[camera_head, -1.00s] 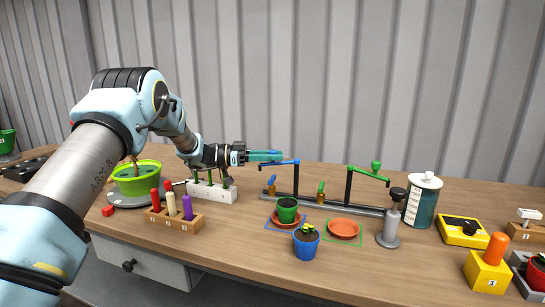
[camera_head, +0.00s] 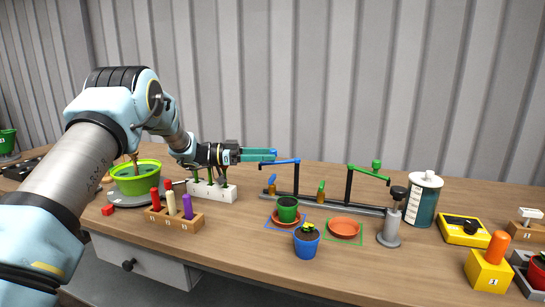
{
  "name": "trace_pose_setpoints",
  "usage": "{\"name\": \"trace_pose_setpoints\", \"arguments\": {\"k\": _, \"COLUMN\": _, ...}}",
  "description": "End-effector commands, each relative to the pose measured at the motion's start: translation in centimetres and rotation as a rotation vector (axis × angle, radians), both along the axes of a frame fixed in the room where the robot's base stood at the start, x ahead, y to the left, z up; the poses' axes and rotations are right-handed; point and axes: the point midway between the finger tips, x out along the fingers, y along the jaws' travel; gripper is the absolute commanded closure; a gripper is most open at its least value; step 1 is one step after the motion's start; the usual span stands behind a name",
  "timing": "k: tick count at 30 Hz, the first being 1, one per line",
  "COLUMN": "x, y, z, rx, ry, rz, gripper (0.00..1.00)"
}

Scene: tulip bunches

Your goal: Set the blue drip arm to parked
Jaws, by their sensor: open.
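The blue drip arm (camera_head: 283,163) sits on top of a dark post at the left end of a grey rail (camera_head: 340,205). It slopes down to the left, with its tip above a brass peg (camera_head: 272,180). My gripper (camera_head: 275,155) is open, its teal fingers pointing right, at the height of the drip arm and close to it. In this view the fingertips overlap the space just above the blue arm; I cannot tell whether they touch. A green drip arm (camera_head: 369,172) with a knob stands on a second post to the right.
A green pot (camera_head: 287,208) stands on a saucer below the blue arm. A blue pot (camera_head: 306,239) and an empty saucer (camera_head: 344,227) are nearby. A white rack (camera_head: 212,191) with stems lies under my wrist. A grey stamp-like stand (camera_head: 390,229) and a canister (camera_head: 423,200) are right.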

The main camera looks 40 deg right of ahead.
Motion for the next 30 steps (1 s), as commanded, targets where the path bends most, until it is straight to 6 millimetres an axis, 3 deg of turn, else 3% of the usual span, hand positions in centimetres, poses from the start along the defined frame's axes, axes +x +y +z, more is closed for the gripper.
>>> {"name": "trace_pose_setpoints", "arguments": {"k": 6, "x": 2.9, "y": 3.6, "z": -0.3, "rx": 0.001, "ry": -0.001, "rz": 0.003, "gripper": 0.41}}
{"name": "trace_pose_setpoints", "arguments": {"k": 12, "x": 4.7, "y": 5.9, "z": -0.2, "rx": 0.0, "ry": -0.001, "rz": 0.001, "gripper": 0.41}}
{"name": "trace_pose_setpoints", "arguments": {"k": 30, "x": 5.2, "y": 6.7, "z": -0.1, "rx": 0.001, "ry": -0.001, "rz": 0.0, "gripper": 0.41}}
